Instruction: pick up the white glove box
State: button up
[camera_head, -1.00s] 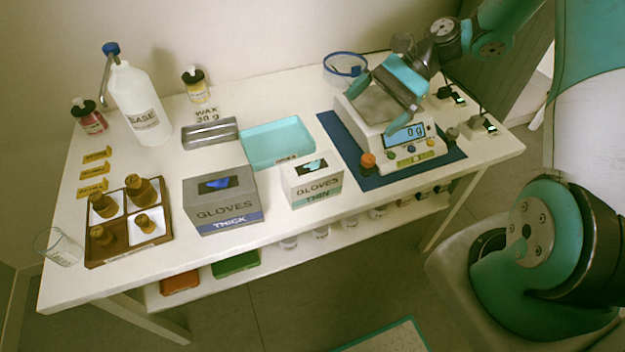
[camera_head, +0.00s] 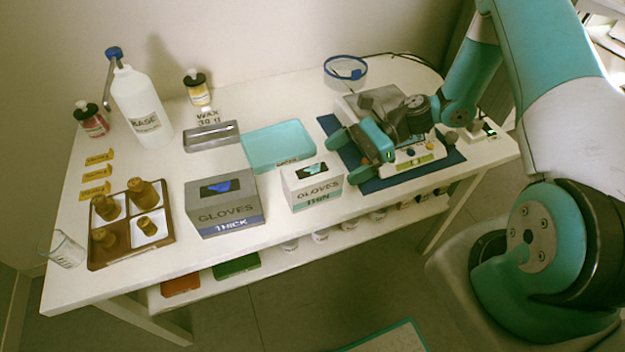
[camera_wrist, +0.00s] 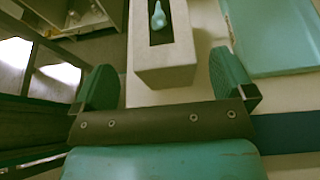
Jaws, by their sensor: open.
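The white glove box (camera_head: 312,187), labelled GLOVES THIN, stands on the table near its front edge. A teal glove shows in its dark top slot. My gripper (camera_head: 349,158) is open, just right of the box, with its two teal fingers pointing toward it. In the wrist view, the white glove box (camera_wrist: 164,60) lies ahead between the two fingers of my gripper (camera_wrist: 176,88). The near end of the box appears around fingertip level. I cannot tell whether either finger touches it.
The grey GLOVES THICK box (camera_head: 224,204) stands left of the white one. A teal tray (camera_head: 262,150) lies behind it. The scale (camera_head: 408,160) on a blue mat (camera_head: 450,158) is partly hidden under my arm. A brown bottle tray (camera_head: 128,254) stands far left.

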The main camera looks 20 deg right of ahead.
aim_at(312, 183)
jog(key=shift+p+x, duration=0.55)
jog(key=shift+x, duration=2.2)
jog(key=shift+w+r, duration=0.1)
jog(key=shift+w, duration=0.1)
jog(key=c, duration=1.3)
